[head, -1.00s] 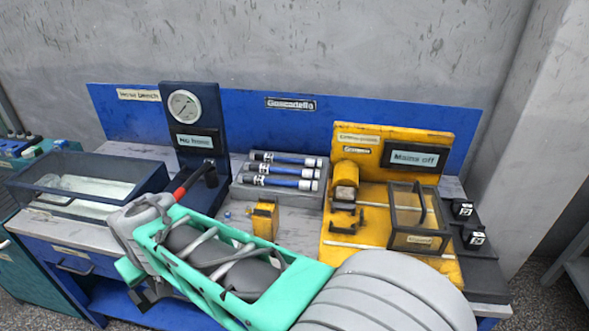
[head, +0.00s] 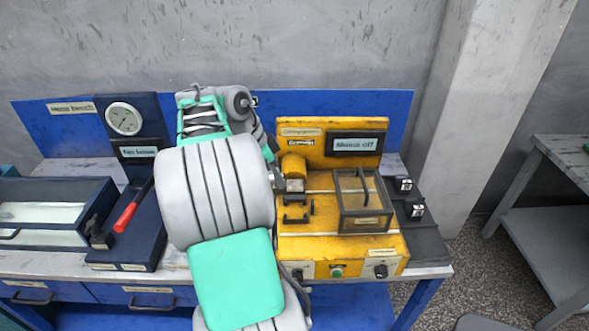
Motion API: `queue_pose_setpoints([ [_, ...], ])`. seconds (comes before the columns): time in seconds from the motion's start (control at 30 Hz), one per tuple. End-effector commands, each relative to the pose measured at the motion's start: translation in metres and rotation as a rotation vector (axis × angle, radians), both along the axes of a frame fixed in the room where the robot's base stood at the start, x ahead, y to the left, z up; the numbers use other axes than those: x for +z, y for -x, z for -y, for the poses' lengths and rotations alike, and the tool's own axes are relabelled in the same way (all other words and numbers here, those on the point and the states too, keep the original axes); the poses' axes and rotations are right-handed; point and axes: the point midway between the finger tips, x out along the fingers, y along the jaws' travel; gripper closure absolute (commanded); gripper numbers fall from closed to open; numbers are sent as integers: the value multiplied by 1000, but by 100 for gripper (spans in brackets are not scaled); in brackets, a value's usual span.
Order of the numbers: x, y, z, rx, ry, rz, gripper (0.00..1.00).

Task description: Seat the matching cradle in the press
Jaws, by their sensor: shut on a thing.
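The yellow press (head: 325,246) stands right of centre in the head view, its display reading "Mains off". Its yellow cylinder (head: 293,166) has a grey end block (head: 296,185) below it. Dark bracket-shaped cradle pieces (head: 297,213) show on the bed under that block; I cannot tell which matches. My gripper (head: 278,179) is at the press's left side, close beside the end block. It is largely hidden behind my arm. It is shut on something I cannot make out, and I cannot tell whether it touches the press.
A framed clear guard box (head: 362,203) stands on the press's right half. Small black blocks (head: 414,210) are to its right. The blue gauge stand (head: 140,150) with a red-handled lever (head: 126,217) is at left, beside a clear-lidded tank (head: 45,213). My arm hides the middle bench.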

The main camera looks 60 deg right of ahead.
Motion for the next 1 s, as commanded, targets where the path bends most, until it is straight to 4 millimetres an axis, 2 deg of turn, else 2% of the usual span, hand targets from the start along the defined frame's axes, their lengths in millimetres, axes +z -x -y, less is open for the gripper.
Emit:
queue_pose_setpoints([
  [0.03, 5, 14, 9, -95, 1, 1, 100],
  [0.1, 7, 28, 16, -200, 2, 2, 100],
  [0.23, 7, 42, 21, -298, 2, 2, 100],
  [0.47, -9, 43, 21, -306, 2, 2, 100],
  [0.8, -54, 43, 21, -304, 3, 2, 100],
  [1.0, -72, 43, 21, -302, 3, 2, 100],
])
